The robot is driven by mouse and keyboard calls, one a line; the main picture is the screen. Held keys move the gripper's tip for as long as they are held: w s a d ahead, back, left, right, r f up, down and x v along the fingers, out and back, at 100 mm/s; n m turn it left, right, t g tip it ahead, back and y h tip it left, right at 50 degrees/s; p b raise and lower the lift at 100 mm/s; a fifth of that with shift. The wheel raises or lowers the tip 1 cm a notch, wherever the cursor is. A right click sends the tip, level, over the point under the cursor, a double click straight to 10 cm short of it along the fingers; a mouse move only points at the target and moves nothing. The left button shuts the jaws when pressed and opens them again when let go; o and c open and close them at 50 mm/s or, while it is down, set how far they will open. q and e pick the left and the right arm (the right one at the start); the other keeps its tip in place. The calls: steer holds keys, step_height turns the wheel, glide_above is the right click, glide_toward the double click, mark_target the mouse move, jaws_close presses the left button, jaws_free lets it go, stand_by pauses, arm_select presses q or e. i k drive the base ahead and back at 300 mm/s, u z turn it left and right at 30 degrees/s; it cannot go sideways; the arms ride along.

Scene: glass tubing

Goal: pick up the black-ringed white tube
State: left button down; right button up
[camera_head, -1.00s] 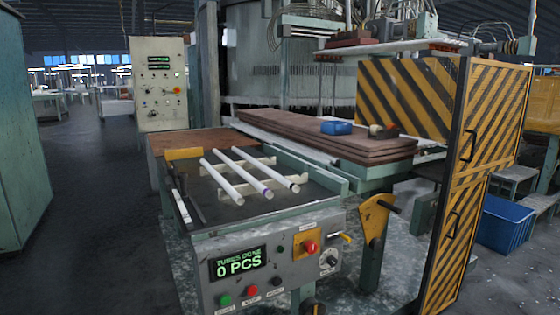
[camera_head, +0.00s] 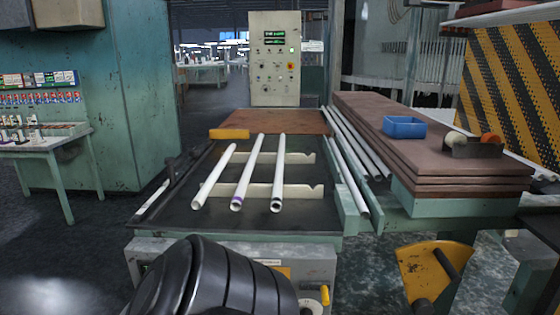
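Three white tubes lie side by side on a pale notched rack above a dark bench top in the head view. The left tube (camera_head: 215,176) shows no clear ring. The middle tube (camera_head: 248,170) has a purple band near its near end. The right tube (camera_head: 278,172) has a dark near end; I cannot tell whether this is a black ring or just the open bore. A black ribbed part of my own arm fills the bottom of the view, close in front of the bench. Neither gripper shows.
A yellow block (camera_head: 229,134) sits at the bench's far left. More pale tubes (camera_head: 350,155) lie along its right side. Stacked brown boards (camera_head: 430,150) carry a blue bin (camera_head: 404,127). A yellow bracket (camera_head: 432,268) stands at lower right. A small table (camera_head: 45,143) stands left.

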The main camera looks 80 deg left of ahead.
mark_target(275, 204)
steer(key=u, duration=2.35)
